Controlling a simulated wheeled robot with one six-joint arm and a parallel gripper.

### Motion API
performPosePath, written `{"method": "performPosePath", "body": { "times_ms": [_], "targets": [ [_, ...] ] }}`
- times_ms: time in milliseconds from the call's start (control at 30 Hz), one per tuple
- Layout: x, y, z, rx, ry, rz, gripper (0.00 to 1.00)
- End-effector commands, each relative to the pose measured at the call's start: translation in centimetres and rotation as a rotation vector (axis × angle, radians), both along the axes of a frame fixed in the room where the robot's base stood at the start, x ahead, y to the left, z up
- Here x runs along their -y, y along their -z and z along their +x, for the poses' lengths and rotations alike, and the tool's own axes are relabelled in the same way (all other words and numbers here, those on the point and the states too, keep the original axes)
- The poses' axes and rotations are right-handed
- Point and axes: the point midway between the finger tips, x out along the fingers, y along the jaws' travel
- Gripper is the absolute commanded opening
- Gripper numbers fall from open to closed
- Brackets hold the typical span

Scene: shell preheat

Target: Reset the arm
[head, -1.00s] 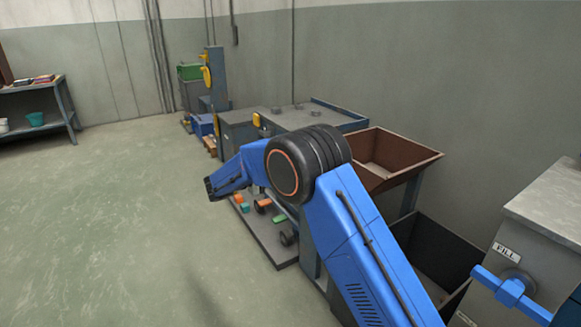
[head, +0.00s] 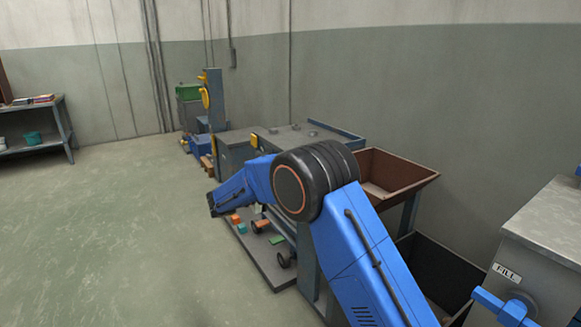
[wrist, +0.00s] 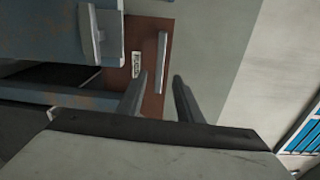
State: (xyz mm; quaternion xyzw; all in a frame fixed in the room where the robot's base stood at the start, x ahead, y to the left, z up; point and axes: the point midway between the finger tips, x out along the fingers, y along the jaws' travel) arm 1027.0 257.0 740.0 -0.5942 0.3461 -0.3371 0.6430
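My arm (head: 355,255) is blue with a thick black joint. It reaches from the lower right of the head view and bends down to the left, over a low grey platform. Its far end is dark, and the fingers cannot be made out there. In the wrist view my gripper (wrist: 160,75) shows two grey fingers standing apart, with nothing between them. Behind them is a brown panel (wrist: 152,95) with a small white label and a pale bar handle.
A grey box marked FILL (head: 548,225) with a blue handle stands close at right. A brown hopper (head: 405,170) is beside a grey machine table (head: 300,137). Small coloured blocks lie on the platform (head: 262,262). A shelf (head: 35,120) stands far left. The left floor is clear.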

Motion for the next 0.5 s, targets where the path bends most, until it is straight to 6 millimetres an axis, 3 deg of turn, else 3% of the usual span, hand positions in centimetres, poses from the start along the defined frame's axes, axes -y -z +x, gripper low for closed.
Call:
{"method": "performPosePath", "body": {
  "times_ms": [267,500],
  "targets": [
    [9.4,-4.0,-3.3,0.174,0.142,0.302,0.33],
    [16.8,-6.3,-7.8,0.36,0.302,0.559,0.33]
  ]
}}
